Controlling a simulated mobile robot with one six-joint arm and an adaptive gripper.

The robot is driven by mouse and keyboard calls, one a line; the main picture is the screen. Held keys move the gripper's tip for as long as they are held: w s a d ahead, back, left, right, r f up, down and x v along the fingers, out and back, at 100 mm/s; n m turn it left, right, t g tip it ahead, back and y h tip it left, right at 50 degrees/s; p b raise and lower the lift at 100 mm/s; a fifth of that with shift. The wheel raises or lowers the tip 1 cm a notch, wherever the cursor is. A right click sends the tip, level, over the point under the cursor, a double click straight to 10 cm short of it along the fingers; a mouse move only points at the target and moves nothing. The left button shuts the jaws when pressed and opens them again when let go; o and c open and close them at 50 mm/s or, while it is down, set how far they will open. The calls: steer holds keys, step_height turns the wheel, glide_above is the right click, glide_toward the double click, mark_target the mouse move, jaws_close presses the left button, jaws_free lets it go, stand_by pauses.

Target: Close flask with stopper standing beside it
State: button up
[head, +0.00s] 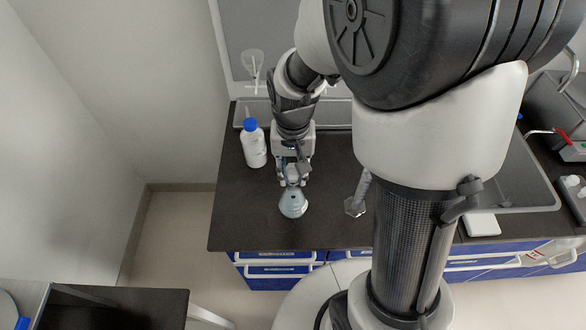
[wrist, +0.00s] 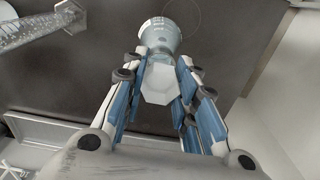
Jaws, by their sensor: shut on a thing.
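A clear conical flask (head: 293,205) stands on the dark worktop near its front edge, directly below my gripper (head: 291,181). In the wrist view the flask (wrist: 160,33) shows its printed marks just beyond my fingertips (wrist: 163,65). My gripper is shut on a pale, hexagonal-topped stopper (wrist: 160,82), held between the blue-padded fingers. The stopper is in line with the flask's neck. The neck is hidden behind the stopper and fingers, so I cannot tell whether the stopper sits in it or just above.
A white bottle with a blue cap (head: 254,145) stands left of my arm. A clear measuring cylinder (head: 357,200) with a hexagonal foot stands right of the flask, and also shows in the wrist view (wrist: 38,28). The dark worktop (head: 237,212) is clear left of the flask.

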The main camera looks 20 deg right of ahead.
steer(key=shift+f, duration=0.3)
steer(key=o, duration=0.9)
steer(key=shift+c, duration=0.2)
step_height(320, 180, up, 12)
stand_by(0.3)
steer(key=s+r+n+t, duration=0.2)
steer(key=s, duration=0.5)
steer(key=s+r+n+t, duration=0.1)
steer(key=s+r+t, duration=0.1)
steer(key=s, duration=0.6)
steer(key=shift+r+n+t, duration=0.3)
steer(key=shift+r+n, duration=0.1)
steer(key=shift+r, duration=0.3)
